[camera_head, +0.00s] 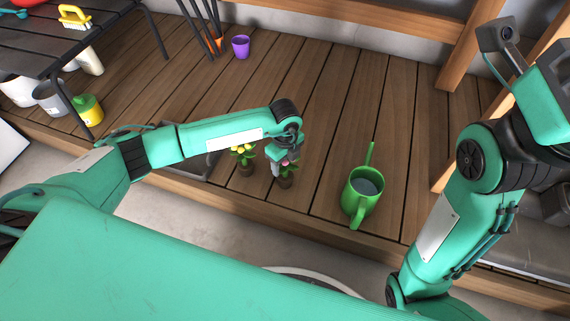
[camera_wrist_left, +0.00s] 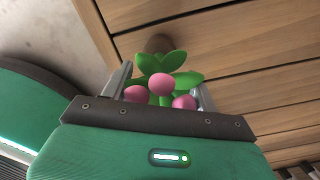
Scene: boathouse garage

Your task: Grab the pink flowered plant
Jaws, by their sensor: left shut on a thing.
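The pink flowered plant (camera_head: 286,178) stands on the wooden deck, with green leaves and a small brown base. My left gripper (camera_head: 281,167) reaches down over it from above and is shut on it. In the left wrist view the plant (camera_wrist_left: 162,85) shows pink round blooms and green leaves between the two fingers of my left gripper (camera_wrist_left: 160,90). Its brown base shows beyond the leaves; the exact contact is hidden. My right arm stands at the right of the head view, raised; its fingers are not visible.
A yellow flowered plant (camera_head: 245,160) stands just left of the pink one. A green watering can (camera_head: 362,195) stands to the right. A purple pot (camera_head: 241,46) is further back. A dark table (camera_head: 50,45) is at upper left. The deck's middle is clear.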

